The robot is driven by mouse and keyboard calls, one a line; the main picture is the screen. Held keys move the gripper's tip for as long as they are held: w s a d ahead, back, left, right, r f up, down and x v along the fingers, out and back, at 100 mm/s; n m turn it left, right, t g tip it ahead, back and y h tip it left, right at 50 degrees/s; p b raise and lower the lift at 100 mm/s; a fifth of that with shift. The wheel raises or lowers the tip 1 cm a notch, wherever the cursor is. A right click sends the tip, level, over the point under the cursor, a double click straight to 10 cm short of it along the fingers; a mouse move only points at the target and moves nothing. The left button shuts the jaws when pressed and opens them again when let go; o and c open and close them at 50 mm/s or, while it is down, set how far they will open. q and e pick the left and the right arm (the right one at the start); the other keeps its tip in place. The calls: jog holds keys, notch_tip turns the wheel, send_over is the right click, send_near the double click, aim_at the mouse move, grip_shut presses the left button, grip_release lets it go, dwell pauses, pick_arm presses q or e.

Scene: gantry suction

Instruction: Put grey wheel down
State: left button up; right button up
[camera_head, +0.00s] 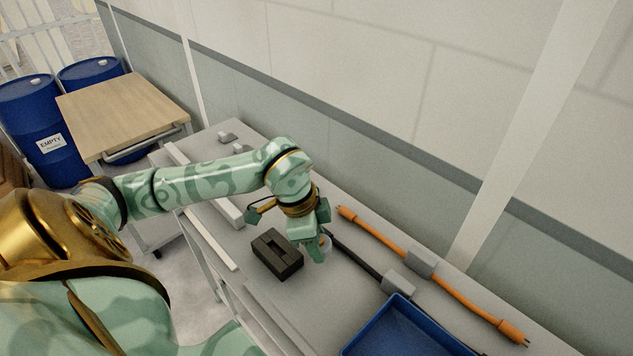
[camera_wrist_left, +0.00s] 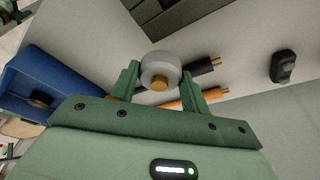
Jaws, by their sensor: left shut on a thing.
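My left gripper (camera_head: 320,250) is above the grey workbench (camera_head: 330,300), between a dark block and the cables. It is shut on the grey wheel (camera_wrist_left: 160,66), a small light-grey disc with a brass-coloured hub. In the left wrist view the wheel sits between the two green fingertips. In the head view the wheel (camera_head: 326,242) is mostly hidden by the gripper. I cannot tell whether it touches the bench top. My right gripper is not in view.
A dark slotted block (camera_head: 277,255) stands just left of the gripper. An orange cable (camera_head: 460,300) and a black cable (camera_head: 358,257) lie to the right. A blue tray (camera_head: 400,325) is at the front right. A dark rounded item (camera_wrist_left: 283,66) shows in the wrist view.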

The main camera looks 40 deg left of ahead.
pick_arm(q)
jog(key=shift+f, duration=1.5)
jog(key=shift+f, duration=0.15)
jog(key=o, duration=0.8)
